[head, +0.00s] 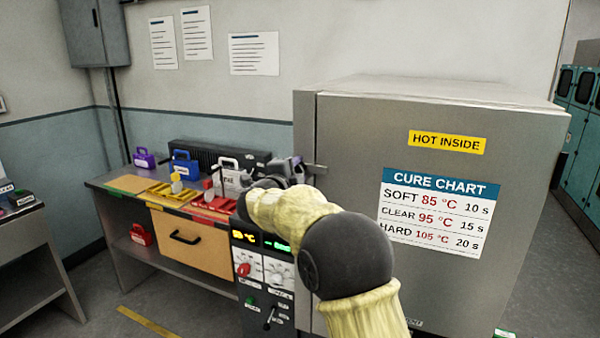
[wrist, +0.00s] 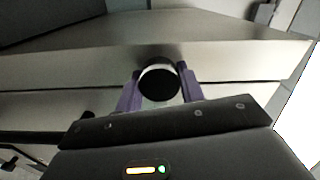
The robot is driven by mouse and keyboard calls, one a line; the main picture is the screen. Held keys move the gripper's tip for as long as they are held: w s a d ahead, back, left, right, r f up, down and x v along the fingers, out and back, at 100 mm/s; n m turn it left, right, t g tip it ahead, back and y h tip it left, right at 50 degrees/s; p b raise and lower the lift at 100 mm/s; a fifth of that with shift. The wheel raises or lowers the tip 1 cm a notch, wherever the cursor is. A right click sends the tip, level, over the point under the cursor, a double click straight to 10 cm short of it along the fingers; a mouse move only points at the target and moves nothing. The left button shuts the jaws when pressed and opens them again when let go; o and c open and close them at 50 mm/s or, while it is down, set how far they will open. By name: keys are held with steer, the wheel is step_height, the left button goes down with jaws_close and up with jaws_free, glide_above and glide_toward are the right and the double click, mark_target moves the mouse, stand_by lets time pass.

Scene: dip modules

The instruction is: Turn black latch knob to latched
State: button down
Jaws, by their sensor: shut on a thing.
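The black latch knob (wrist: 159,79) is round with a pale rim and shows in the wrist view against grey metal. My gripper's two purple fingers (wrist: 160,92) are on either side of it, shut on it. I cannot tell from its round face whether it is turned to latched. In the head view my gripper (head: 293,170) is at the left front edge of the large grey cabinet (head: 345,135). The knob is hidden there by my arm and gripper.
A workbench to the left holds a purple case (head: 144,158), a blue case (head: 184,168) and yellow and red trays. A control panel (head: 262,275) with knobs and lit displays is below my arm. The cabinet bears a "HOT INSIDE" label (head: 447,142).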

steer(key=c, duration=0.9)
jaws_free()
steer(key=shift+s, duration=0.1)
steer(key=b+v, duration=0.3)
steer(key=v, duration=1.4)
steer(key=shift+a, duration=0.15)
